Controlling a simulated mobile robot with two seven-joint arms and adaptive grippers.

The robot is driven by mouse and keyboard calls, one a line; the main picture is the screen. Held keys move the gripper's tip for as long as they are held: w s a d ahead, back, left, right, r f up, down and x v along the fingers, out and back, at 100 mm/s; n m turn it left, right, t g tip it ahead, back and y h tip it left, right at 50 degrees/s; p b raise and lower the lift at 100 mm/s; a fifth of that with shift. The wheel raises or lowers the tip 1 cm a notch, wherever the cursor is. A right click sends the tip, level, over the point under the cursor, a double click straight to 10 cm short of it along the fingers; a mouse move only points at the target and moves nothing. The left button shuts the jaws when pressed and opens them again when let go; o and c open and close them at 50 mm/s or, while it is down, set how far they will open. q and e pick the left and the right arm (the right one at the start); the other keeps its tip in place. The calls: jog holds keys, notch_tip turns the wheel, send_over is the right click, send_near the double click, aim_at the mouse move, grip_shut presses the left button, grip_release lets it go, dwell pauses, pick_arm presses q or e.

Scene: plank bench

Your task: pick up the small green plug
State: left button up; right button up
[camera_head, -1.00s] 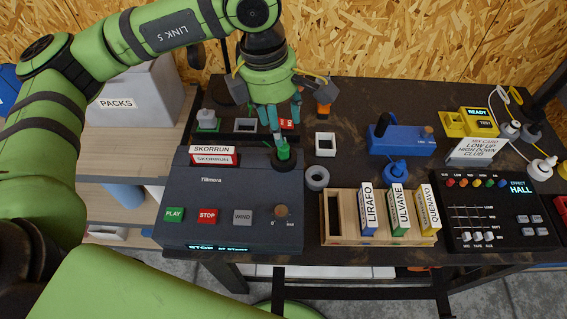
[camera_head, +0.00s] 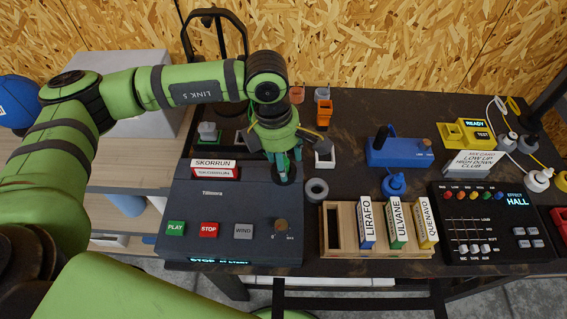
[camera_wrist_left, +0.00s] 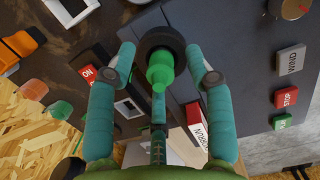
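The small green plug (camera_wrist_left: 160,72) shows in the left wrist view, upright by a dark ring (camera_wrist_left: 160,42) at the corner of the dark grey Tillmora machine (camera_head: 228,205). My left gripper (camera_wrist_left: 162,65) points down over it, its teal fingers apart on either side of the plug, with a visible gap to each. A third finger lies below the plug in that view. In the head view the left gripper (camera_head: 284,174) hides the plug, and its fingertips are close above the dark ring. My right gripper is not in view.
A grey ring (camera_head: 316,191), a white square frame (camera_head: 325,155) and an orange item (camera_head: 324,112) stand near the gripper. A wooden rack (camera_head: 335,250) with labelled boxes, a blue device (camera_head: 400,153) and a black mixer (camera_head: 500,245) fill the right side.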

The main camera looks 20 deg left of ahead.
aim_at(287, 160)
pick_arm(q)
grip_shut()
jog(key=shift+r, duration=0.1)
notch_tip(287, 160, up, 4)
jog(key=b, duration=0.3)
jog(key=shift+w, duration=0.1)
jog(key=d+r+b, duration=0.4)
jog(key=d+r, duration=0.2)
jog(key=d, duration=0.5)
jog(key=w+a+f+p, duration=0.1)
jog(key=a+f+p, duration=0.2)
jog(key=f+p, duration=0.5)
jog(key=p, duration=0.3)
jog(key=shift+w+a, duration=0.25)
jog(key=shift+w, duration=0.05)
jog(key=shift+f, duration=0.1)
